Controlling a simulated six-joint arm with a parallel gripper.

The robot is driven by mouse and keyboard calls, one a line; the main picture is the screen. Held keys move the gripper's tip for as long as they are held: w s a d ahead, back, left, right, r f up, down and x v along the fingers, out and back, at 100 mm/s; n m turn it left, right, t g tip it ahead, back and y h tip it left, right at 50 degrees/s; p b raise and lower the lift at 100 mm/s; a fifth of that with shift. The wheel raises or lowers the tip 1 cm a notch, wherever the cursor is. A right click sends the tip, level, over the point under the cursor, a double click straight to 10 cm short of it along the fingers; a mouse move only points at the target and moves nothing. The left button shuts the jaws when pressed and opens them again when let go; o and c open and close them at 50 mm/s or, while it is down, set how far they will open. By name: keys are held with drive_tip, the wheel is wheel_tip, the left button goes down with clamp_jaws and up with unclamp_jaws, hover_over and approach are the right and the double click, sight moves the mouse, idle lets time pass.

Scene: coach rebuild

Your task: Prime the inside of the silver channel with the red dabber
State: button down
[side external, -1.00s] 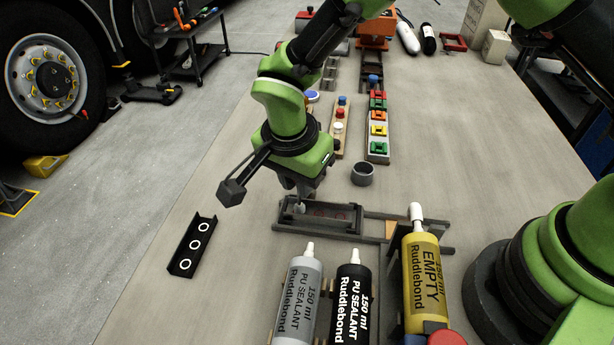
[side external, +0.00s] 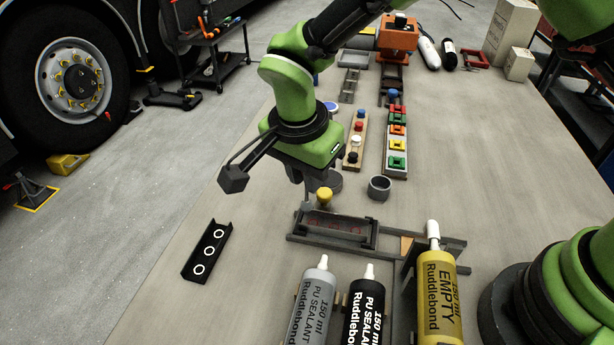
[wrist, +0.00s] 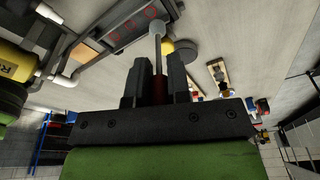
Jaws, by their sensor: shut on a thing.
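My gripper (wrist: 160,82) is shut on the red dabber (wrist: 159,88). Its red handle is between the fingers, and a thin rod ends in a pale grey round head (wrist: 157,27). In the side view my gripper (side external: 305,188) hangs over the left end of the silver channel (side external: 338,219), with the grey head near that end. I cannot tell whether the head touches the channel. The channel sits in a dark holder, and red rings show on its inner floor. In the wrist view the channel (wrist: 126,24) lies beyond the fingertips, its rings beside the head.
A yellow knob (side external: 324,196) stands close behind the channel, near my gripper. An open grey cup (side external: 380,187) is to its right. A black channel with white rings (side external: 207,250) lies left. Grey, black and yellow cartridges (side external: 438,290) stand in front. Bench between is bare.

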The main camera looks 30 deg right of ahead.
sight(307, 200)
drive_tip(key=shift+r, duration=2.4)
drive_tip(key=s+d, duration=0.6)
drive_tip(key=d, duration=0.1)
drive_tip(key=shift+s+a+f, duration=0.1)
drive_tip(key=shift+f, duration=1.85)
drive_tip(key=shift+s+a+f, duration=0.1)
drive_tip(key=shift+f, duration=1.85)
drive_tip(key=shift+w+a, duration=0.2)
drive_tip(key=shift+w+a+f, duration=0.2)
drive_tip(key=shift+w, duration=0.05)
drive_tip(key=shift+w+a, duration=2.8)
drive_tip(key=shift+a, duration=0.1)
drive_tip(key=shift+r, duration=4.05)
